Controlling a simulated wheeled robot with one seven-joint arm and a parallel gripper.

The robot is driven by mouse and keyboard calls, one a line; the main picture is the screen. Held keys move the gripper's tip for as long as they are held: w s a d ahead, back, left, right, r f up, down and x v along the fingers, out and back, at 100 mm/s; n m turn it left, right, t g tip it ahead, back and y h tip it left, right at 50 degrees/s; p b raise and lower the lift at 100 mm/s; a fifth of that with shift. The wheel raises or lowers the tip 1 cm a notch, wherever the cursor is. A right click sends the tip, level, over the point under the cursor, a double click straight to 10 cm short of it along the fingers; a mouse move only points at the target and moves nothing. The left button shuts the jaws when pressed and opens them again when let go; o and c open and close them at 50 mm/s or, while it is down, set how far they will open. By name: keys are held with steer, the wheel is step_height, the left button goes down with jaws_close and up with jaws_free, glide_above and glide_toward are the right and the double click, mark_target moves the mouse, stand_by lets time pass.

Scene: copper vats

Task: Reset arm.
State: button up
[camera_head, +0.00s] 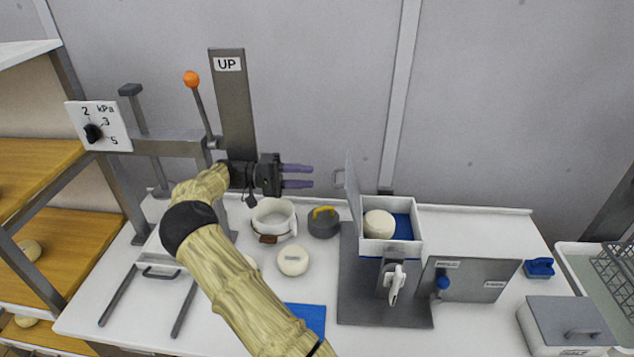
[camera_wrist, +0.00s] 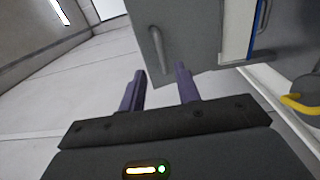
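My gripper (camera_head: 298,176) is in the air above the back of the white table, to the right of the grey post marked UP (camera_head: 234,100). Its two purple fingers are apart with nothing between them. The wrist view also shows my gripper (camera_wrist: 160,90) open and empty. Beyond the fingers there, a grey lid with a handle (camera_wrist: 157,50) shows. In the head view my arm bends at a black joint and crosses in front of the table's left part, hiding some of it.
A white box (camera_head: 390,248) with an upright grey lid (camera_head: 353,190) holds a round cream piece (camera_head: 379,224). A white pot (camera_head: 273,217), a grey weight with a yellow handle (camera_head: 323,221) and a cream disc (camera_head: 292,260) stand below my gripper. An orange-knobbed lever (camera_head: 191,79) rises left.

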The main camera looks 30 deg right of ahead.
steer(key=shift+w+a, duration=0.45)
steer(key=shift+a, duration=0.1)
steer(key=shift+d, duration=0.1)
steer(key=s+f+n+t+y, duration=0.45)
steer(key=s+f+y, duration=0.25)
steer(key=s, duration=0.2)
steer(key=s+a+n+t+y, duration=0.1)
steer(key=s+a+t+y, duration=0.2)
steer(key=s+a, duration=0.3)
steer(key=s+a+n+t+y, duration=0.2)
steer(key=s+a+t+y, duration=0.2)
steer(key=a, duration=0.9)
steer(key=s+r+t, duration=0.1)
steer(key=s+t, duration=0.1)
steer(key=s, duration=0.1)
steer(key=shift+s+a, duration=0.15)
steer(key=shift+a, duration=0.2)
